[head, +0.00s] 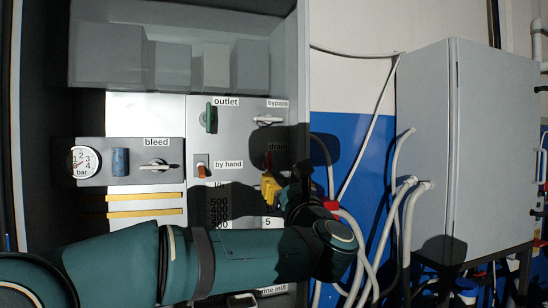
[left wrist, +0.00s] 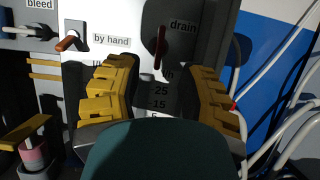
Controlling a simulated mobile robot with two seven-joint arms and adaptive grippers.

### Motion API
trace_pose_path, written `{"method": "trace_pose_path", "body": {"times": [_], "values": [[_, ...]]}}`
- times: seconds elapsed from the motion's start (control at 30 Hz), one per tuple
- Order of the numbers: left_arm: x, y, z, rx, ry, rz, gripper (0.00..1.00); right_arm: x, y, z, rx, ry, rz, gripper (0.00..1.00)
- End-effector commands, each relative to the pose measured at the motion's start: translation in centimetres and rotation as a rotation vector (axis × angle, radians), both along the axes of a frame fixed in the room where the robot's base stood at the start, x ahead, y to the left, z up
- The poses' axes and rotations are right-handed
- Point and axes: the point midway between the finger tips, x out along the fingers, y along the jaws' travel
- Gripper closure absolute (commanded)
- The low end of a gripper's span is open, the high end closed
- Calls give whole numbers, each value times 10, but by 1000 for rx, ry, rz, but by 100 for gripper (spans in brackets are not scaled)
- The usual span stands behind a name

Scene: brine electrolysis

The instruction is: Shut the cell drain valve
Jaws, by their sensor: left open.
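The drain valve has a dark red handle (left wrist: 160,47) beside the "drain" label in the left wrist view. The handle stands close to upright, leaning slightly. In the head view the drain handle (head: 268,160) is small and in shadow, just above my gripper. My left gripper (head: 272,188) has yellow fingers and points at the panel below the drain label. In the left wrist view my left gripper (left wrist: 160,75) is open, with one finger on each side below the handle and nothing between them. Whether a finger touches the panel cannot be told. My right gripper is not in view.
Left of the drain valve is the orange "by hand" lever (head: 202,170). Above are the green outlet handle (head: 211,117) and the white bypass handle (head: 268,119). The bleed valve (head: 158,164) and a gauge (head: 84,161) sit further left. Hoses (head: 362,240) and a grey cabinet (head: 470,150) are to the right.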

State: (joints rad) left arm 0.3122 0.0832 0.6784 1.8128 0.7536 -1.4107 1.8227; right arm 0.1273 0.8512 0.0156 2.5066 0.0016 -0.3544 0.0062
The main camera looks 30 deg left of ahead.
Motion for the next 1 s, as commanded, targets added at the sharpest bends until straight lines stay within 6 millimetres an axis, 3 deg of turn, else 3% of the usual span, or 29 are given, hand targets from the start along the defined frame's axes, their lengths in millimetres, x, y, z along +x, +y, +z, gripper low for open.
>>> {"method": "trace_pose_path", "body": {"times": [0.5,1.0], "values": [[57,66,37,0,3,0,61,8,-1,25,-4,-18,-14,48],[67,78,42,2,4,-2,61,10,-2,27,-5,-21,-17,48]]}}
